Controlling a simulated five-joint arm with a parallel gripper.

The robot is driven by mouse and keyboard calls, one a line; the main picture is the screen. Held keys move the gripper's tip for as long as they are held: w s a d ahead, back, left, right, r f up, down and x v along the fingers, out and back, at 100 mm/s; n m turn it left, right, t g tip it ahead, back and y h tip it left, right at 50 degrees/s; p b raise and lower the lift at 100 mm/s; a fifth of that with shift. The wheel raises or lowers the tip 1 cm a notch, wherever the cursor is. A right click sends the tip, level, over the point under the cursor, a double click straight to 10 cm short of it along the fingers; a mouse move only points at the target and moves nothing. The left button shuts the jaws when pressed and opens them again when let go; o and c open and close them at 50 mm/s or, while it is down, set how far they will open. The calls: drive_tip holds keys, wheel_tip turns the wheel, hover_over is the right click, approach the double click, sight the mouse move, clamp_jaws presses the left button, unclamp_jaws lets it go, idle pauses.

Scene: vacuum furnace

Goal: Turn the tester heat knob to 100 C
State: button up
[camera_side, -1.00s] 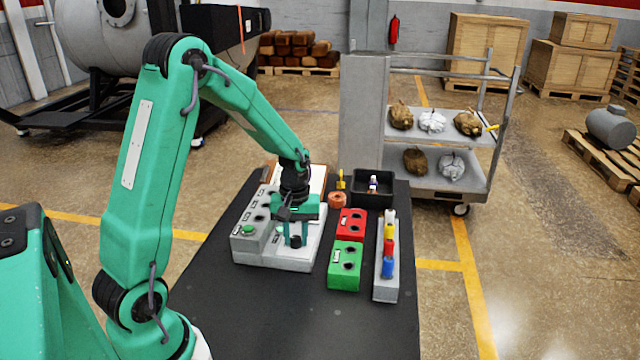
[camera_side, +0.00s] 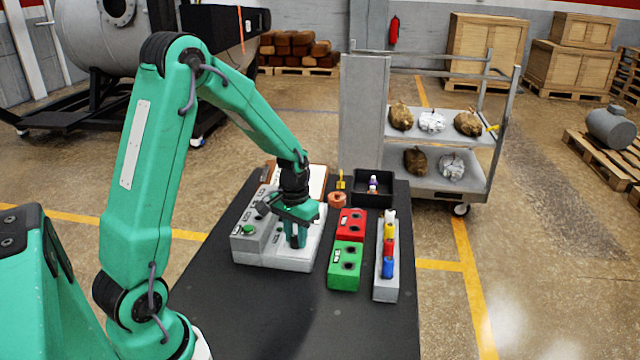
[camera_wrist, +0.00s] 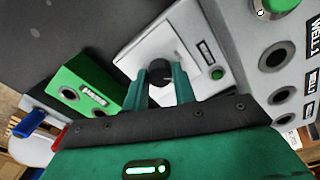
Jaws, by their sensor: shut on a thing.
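The tester (camera_side: 292,260) is a light grey box on the black table; its sloped top shows in the wrist view (camera_wrist: 207,40). Its black heat knob (camera_wrist: 159,72) sits between my fingertips in the wrist view. In the side view my fingers hide most of the knob. My gripper (camera_side: 297,240) points down over the tester and is shut on the knob; in the wrist view my green fingers (camera_wrist: 160,90) stand on either side of it. A small display and a green light (camera_wrist: 217,73) are on the tester top. I cannot read the display or the knob's setting.
A grey panel with a green button (camera_side: 249,229) and dark sockets adjoins the tester on the left. A green block (camera_side: 345,266), a red block (camera_side: 351,224) and a rack of coloured pieces (camera_side: 386,290) stand close on the right. The front table is clear.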

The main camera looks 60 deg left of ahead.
drive_tip(key=shift+w+d+m, duration=0.1)
drive_tip(key=shift+w+m, duration=0.1)
drive_tip(key=shift+m, duration=0.6)
drive_tip(key=o, duration=1)
drive_tip(key=shift+s, duration=0.1)
drive_tip(key=shift+r, duration=0.1)
drive_tip(key=shift+r, duration=3.85)
